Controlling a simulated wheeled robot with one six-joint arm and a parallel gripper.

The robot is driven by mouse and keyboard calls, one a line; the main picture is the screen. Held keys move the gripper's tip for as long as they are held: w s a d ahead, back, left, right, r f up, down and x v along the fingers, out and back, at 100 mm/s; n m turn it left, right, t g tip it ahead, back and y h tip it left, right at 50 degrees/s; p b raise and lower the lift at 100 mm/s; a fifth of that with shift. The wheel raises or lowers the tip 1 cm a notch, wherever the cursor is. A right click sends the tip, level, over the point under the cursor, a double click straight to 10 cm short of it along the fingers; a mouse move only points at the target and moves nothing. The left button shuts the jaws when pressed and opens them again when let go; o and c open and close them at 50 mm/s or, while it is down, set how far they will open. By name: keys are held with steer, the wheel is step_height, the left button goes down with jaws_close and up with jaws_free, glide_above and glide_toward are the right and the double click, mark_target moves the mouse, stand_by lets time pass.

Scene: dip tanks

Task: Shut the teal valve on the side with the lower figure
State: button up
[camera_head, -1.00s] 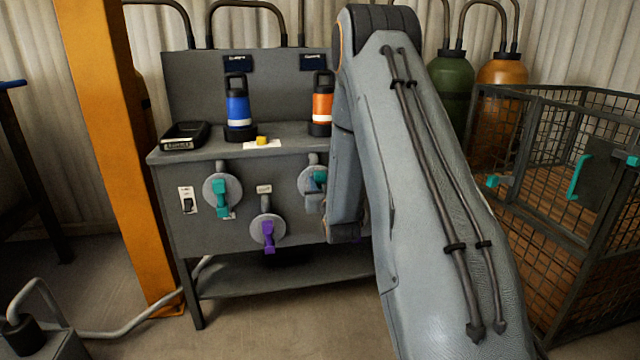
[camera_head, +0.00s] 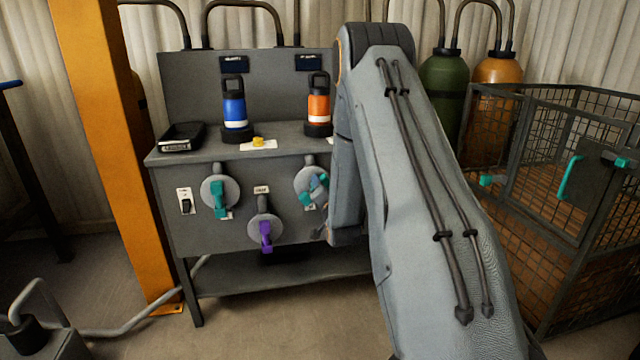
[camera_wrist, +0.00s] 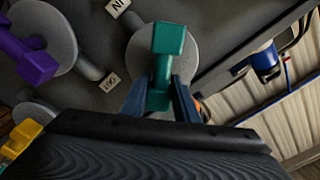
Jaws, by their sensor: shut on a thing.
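The right teal valve (camera_head: 304,196) sits on a round grey plate on the panel front, partly covered by my gripper (camera_head: 319,184). In the wrist view its teal handle (camera_wrist: 167,39) stands between my two fingers (camera_wrist: 160,100), which are shut on it. In the head view the handle looks slanted. The left teal valve (camera_head: 219,200) has its handle pointing down and is untouched. Two small dark displays, the left one (camera_head: 233,64) and the right one (camera_head: 309,62), are above the bottles. Their figures are too blurred to read.
A purple valve (camera_head: 265,236) sits lower, between the teal ones; it also shows in the wrist view (camera_wrist: 36,66). A blue bottle (camera_head: 234,112) and an orange bottle (camera_head: 318,108) stand on the bench (camera_head: 215,150). A wire cage (camera_head: 545,220) is at the right.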

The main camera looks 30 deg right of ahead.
steer(key=m, duration=0.3)
steer(key=m+p, duration=0.1)
steer(key=shift+s+d+f+m, duration=0.1)
steer(key=shift+d+f+m, duration=0.2)
steer(key=shift+d+f, duration=0.05)
steer(key=shift+d+f+m+p, duration=0.1)
steer(key=shift+f+m+p, duration=0.15)
steer(key=shift+m, duration=0.65)
steer(key=shift+d+f+m+p, duration=0.1)
steer(key=shift+f+m, duration=0.1)
steer(key=shift+m, duration=0.7)
steer(key=shift+s, duration=0.1)
steer(key=o, duration=0.8)
steer(key=shift+d, duration=0.1)
steer(key=shift+a, duration=0.2)
steer(key=v, duration=0.7)
steer(key=shift+s+p, duration=0.3)
steer(key=shift+s, duration=0.05)
